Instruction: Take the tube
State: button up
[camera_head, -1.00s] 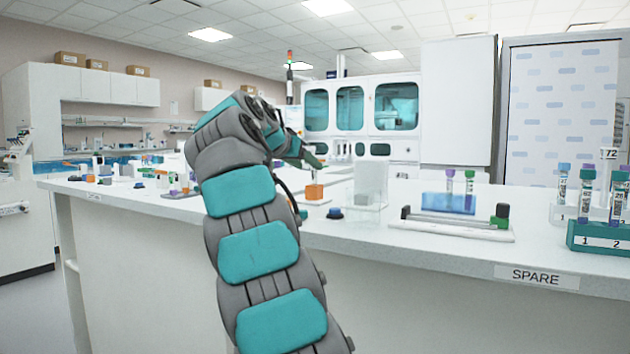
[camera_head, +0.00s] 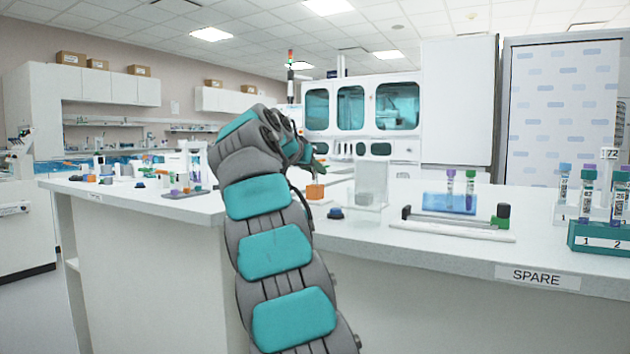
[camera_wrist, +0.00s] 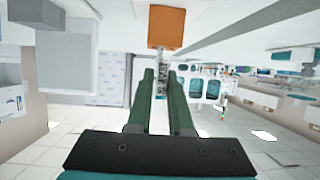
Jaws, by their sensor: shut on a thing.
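My gripper (camera_wrist: 161,75) shows in the wrist view as two dark green fingers, close together. A thin, pale tube (camera_wrist: 161,84) shows between their tips, small and mostly hidden by the fingers. An orange block (camera_wrist: 167,27) is just beyond the fingertips in that view, which looks upside down. In the head view the orange block (camera_head: 315,192) sits on the bench near its front edge. My gripper (camera_head: 319,164) is just above it, mostly hidden behind my arm. I cannot tell whether the tube is clear of the block.
A clear stand (camera_head: 371,184) is right of the block, with a dark blue knob (camera_head: 335,213) in front. A blue rack (camera_head: 449,203) with tubes, a white tray (camera_head: 452,230) and a teal rack (camera_head: 598,238) stand further right. The white bench (camera_head: 400,248) has bare space between them.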

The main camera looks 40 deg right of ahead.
jog(key=shift+r, duration=0.1)
grip_shut()
jog(key=shift+r+p, duration=0.85)
jog(key=shift+r, duration=0.35)
notch_tip(320, 180, up, 8)
jog(key=p, duration=0.7)
jog(key=shift+f, duration=0.25)
